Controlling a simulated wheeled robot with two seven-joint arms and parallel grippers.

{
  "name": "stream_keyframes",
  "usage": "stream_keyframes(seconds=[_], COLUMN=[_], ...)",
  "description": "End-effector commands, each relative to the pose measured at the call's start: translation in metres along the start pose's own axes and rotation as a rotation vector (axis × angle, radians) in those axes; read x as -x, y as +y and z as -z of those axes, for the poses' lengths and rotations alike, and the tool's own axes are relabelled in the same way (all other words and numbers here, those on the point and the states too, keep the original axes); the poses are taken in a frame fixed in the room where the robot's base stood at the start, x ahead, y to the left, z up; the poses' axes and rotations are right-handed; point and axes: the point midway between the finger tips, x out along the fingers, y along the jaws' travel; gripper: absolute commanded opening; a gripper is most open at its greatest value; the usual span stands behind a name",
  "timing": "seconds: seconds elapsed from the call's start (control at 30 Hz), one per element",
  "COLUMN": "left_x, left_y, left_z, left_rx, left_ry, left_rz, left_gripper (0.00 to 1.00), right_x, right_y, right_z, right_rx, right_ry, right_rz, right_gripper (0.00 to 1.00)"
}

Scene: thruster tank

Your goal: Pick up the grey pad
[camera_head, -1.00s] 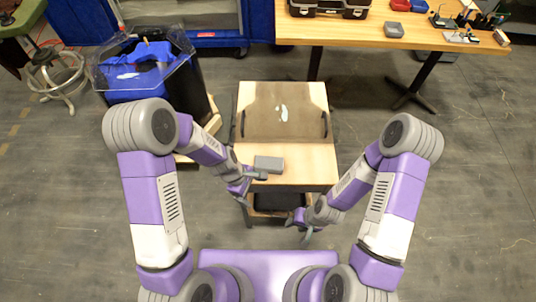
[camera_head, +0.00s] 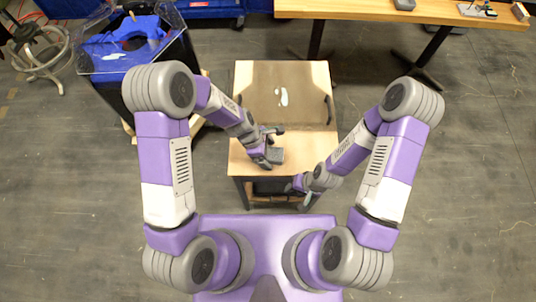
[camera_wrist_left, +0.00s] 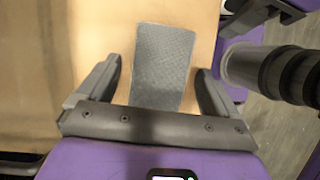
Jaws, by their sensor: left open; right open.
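The grey pad (camera_head: 277,157) lies on the light wooden top of a small table (camera_head: 306,150), near its front edge. In the left wrist view the pad (camera_wrist_left: 162,65) is a dark grey textured rectangle, with its near end close to the gripper's palm. My left gripper (camera_head: 269,146) is above the pad and partly hides it in the head view. Its open fingers (camera_wrist_left: 158,82) stand on either side of the pad, with gaps. My right gripper (camera_head: 303,194) is open and empty, in front of the table's front edge.
A brown board or tray (camera_head: 255,95) with dark side handles and a white patch covers the table's back part. A black and blue bin (camera_head: 165,85) stands at the left. A workbench (camera_head: 360,10) is at the back. My right arm is close by on the right.

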Motion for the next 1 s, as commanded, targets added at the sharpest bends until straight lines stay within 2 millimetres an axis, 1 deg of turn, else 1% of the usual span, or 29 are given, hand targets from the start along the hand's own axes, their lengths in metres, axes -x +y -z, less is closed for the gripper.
stream_keyframes(seconds=[0.07, 0.6, 0.67, 0.9, 0.97, 1.0], left_x=[-0.0038, -0.0058, -0.0054, -0.0054, -0.0054, -0.0054], left_y=[0.0006, 0.0005, 0.0006, 0.0006, 0.0006, 0.0007], left_z=[0.0002, 0.0008, 0.0008, 0.0008, 0.0009, 0.0008], left_rx=[0.0, -0.001, -0.001, -0.001, -0.001, -0.001], left_ry=[0.0, 0.0, 0.0, 0.0, 0.0, 0.0], left_rz=[-0.002, -0.002, -0.002, -0.002, -0.002, -0.002], left_gripper=[0.94, 0.94, 0.86, 0.49, 0.4, 0.38], right_x=[-0.0013, -0.0019, -0.0017, -0.0017, -0.0017, -0.0017], right_y=[0.0004, 0.0006, 0.0005, 0.0005, 0.0005, 0.0005], right_z=[0.0002, 0.0003, 0.0003, 0.0003, 0.0003, 0.0003], right_rx=[0.0, 0.0, 0.0, 0.0, 0.0, 0.0], right_ry=[0.0, 0.001, 0.0, 0.0, 0.0, 0.0], right_rz=[0.0, 0.0, 0.0, 0.0, 0.0, 0.0], right_gripper=[0.43, 0.43, 0.43, 0.43, 0.43, 0.43])
